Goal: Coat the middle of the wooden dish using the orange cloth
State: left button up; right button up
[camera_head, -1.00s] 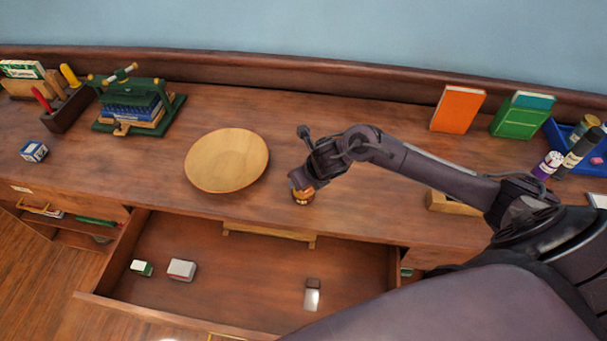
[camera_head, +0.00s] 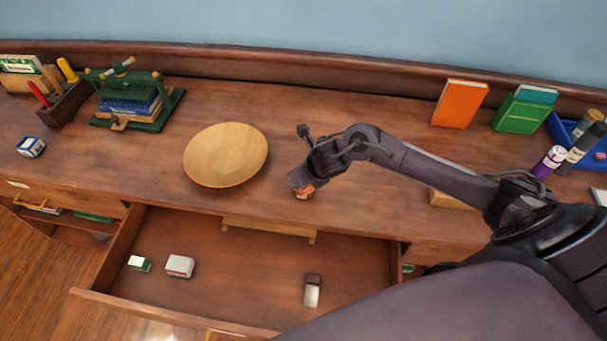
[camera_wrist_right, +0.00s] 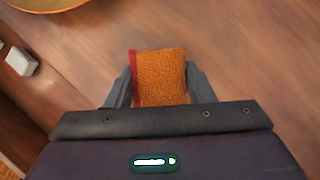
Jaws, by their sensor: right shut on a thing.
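The wooden dish (camera_head: 226,153) is a shallow, pale round bowl on the desk top, left of my right gripper. Its edge also shows at the upper left of the right wrist view (camera_wrist_right: 48,3). My right gripper (camera_head: 303,191) is shut on the orange cloth (camera_wrist_right: 160,78), a folded piece with a red edge between its fingers. In the head view only a small part of the cloth (camera_head: 305,193) shows under the gripper, close above or at the desk top; I cannot tell whether it touches. My left gripper is not in view.
An open drawer (camera_head: 240,270) below the desk edge holds several small items. A green book press (camera_head: 137,102) stands at the back left. Orange (camera_head: 460,104) and green (camera_head: 522,110) books stand at the back right, near a blue tray (camera_head: 555,128). Desk between dish and gripper is clear.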

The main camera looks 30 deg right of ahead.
jog(key=shift+s+f+b, duration=0.1)
jog(key=shift+f+b, duration=0.45)
dwell(1.4)
jog(key=shift+r+p, duration=2.85)
jog(key=shift+r, duration=0.8)
jog(key=shift+a, duration=0.1)
